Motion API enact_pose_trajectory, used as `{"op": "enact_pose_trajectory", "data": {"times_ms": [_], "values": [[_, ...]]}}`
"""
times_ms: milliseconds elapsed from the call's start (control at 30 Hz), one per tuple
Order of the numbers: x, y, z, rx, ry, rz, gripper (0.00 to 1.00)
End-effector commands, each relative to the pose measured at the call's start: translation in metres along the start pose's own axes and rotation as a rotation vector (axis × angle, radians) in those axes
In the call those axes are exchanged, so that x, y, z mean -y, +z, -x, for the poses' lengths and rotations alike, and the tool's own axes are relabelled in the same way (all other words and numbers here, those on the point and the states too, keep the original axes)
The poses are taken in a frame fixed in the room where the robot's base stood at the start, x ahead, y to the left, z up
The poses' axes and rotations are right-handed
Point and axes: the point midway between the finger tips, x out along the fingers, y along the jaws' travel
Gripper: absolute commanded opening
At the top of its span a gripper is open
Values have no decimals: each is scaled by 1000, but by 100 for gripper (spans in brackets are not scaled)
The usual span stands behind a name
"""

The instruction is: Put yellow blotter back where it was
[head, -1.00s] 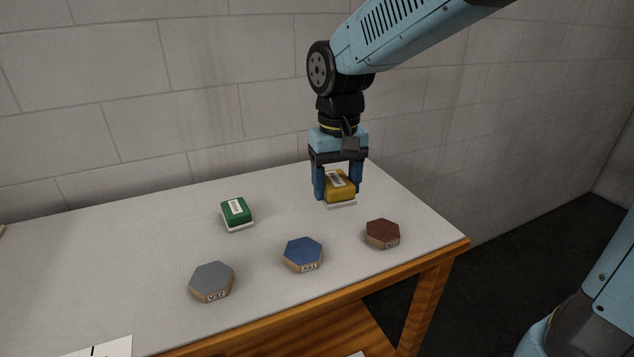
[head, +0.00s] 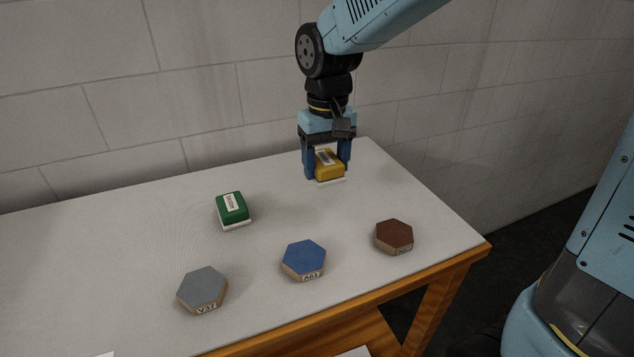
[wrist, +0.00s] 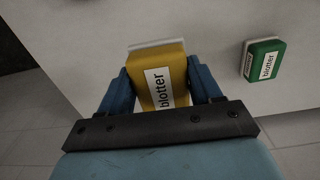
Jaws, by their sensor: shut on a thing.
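The yellow blotter (head: 329,167) is a yellow block with a white base and a label. My gripper (head: 327,172) is shut on it, with one finger on each side, toward the back right of the table. In the head view I cannot tell whether its base touches the table. The wrist view shows the yellow blotter (wrist: 160,78) between the fingers of my gripper (wrist: 160,85), its label reading "blotter". A green blotter (head: 232,208) with a white base stands on the table to the left; it also shows in the wrist view (wrist: 264,59).
On the table (head: 110,235) lie a grey hexagon block (head: 203,287), a blue hexagon block (head: 304,258) and a dark red hexagon block (head: 394,235), toward the front. A wall (head: 200,80) stands behind. The table between the green and yellow blotters is clear.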

Motion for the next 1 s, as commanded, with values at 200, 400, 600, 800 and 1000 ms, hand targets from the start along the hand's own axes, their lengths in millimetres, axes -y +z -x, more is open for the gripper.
{"op": "enact_pose_trajectory", "data": {"times_ms": [200, 400, 600, 800, 1000], "values": [[-5, -32, -27, 3, 0, -1, 40], [-8, -52, -51, 1, 0, -2, 40], [-9, -60, -60, 0, 0, -2, 40], [-10, -65, -76, 2, 0, -2, 40], [-10, -65, -97, -1, 0, -2, 40]]}}
